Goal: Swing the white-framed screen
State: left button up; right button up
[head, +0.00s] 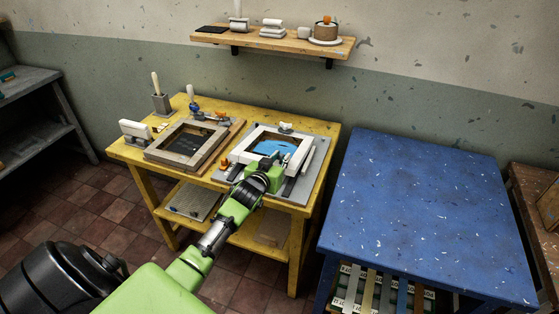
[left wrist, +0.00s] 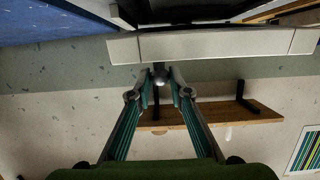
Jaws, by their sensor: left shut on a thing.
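The white-framed screen (head: 297,160) is on the grey base plate (head: 314,160) on the right half of the yellow table, with blue showing inside its frame. It lies nearly flat; I cannot tell whether its near edge is slightly raised. My left gripper (head: 262,174) is at the near edge of the frame and covers part of it. In the left wrist view the white near bar (left wrist: 220,45) runs across the top, and my left fingertips (left wrist: 160,76) are closed together at it. The gripped part is mostly hidden between them. My right gripper is not in view.
A wooden-framed screen (head: 205,158) lies to the left on the yellow table (head: 315,128). A blue table (head: 425,205) stands to the right, its top clear. A wall shelf (head: 270,42) with several items hangs above. A grey shelf unit (head: 30,85) is at far left.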

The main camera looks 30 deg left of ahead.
pick_arm(q)
jog(key=r, duration=0.1)
jog(key=w+r+p, duration=0.1)
jog(key=r, duration=0.1)
jog(key=shift+w+a, duration=0.1)
jog(key=shift+a, duration=0.05)
jog(key=shift+w+a+r+p, duration=0.1)
jog(key=shift+w+r+p, duration=0.2)
jog(key=shift+r+p, duration=0.25)
jog(key=shift+w+a+r+p, duration=0.1)
jog(key=shift+w+r+p, duration=0.2)
jog(key=shift+r, duration=0.3)
jog(key=w+r, duration=0.1)
jog(key=w+r+p, duration=0.2)
jog(key=r, duration=0.1)
jog(key=shift+a, duration=0.35)
